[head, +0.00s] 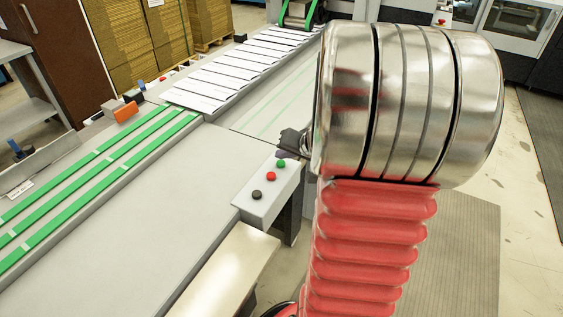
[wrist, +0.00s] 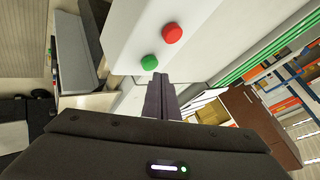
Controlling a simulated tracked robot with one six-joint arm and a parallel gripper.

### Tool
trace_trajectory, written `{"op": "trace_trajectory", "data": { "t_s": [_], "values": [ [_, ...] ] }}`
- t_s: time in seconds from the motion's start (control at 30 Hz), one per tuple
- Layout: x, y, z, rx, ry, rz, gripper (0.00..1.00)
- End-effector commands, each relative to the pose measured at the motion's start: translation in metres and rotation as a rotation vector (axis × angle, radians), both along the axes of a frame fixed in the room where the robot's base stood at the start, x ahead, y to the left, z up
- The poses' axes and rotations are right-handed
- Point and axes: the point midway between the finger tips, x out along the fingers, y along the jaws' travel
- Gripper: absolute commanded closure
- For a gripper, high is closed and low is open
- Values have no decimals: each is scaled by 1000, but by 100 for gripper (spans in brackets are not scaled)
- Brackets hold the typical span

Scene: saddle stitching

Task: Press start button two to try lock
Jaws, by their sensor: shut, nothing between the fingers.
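A grey control box (head: 262,203) on the machine's side carries a green button (head: 281,164), a red button (head: 271,176) and a black button (head: 257,194) in a row. No label for button two is readable. In the wrist view, the green button (wrist: 149,62) and red button (wrist: 172,32) show just beyond my gripper (wrist: 159,78). Its dark fingers are shut together and empty, with the tips close to the green button; I cannot tell whether they touch. In the head view, my gripper (head: 292,143) is partly hidden behind my arm, beside the box's green-button end.
A conveyor with green belts (head: 100,165) runs along the left. White sheets (head: 240,67) lie in a row farther up. A beige ledge (head: 225,275) juts below the box. Cardboard stacks (head: 120,40) and a brown cabinet (head: 45,50) stand behind.

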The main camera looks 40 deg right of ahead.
Motion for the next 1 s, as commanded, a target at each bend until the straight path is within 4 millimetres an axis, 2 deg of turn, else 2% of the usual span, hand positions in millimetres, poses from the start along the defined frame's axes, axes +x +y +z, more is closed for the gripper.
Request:
{"op": "trace_trajectory", "data": {
  "t_s": [1.0],
  "values": [
    [-1, 0, -10, 1, 0, -1, 100]
  ]
}}
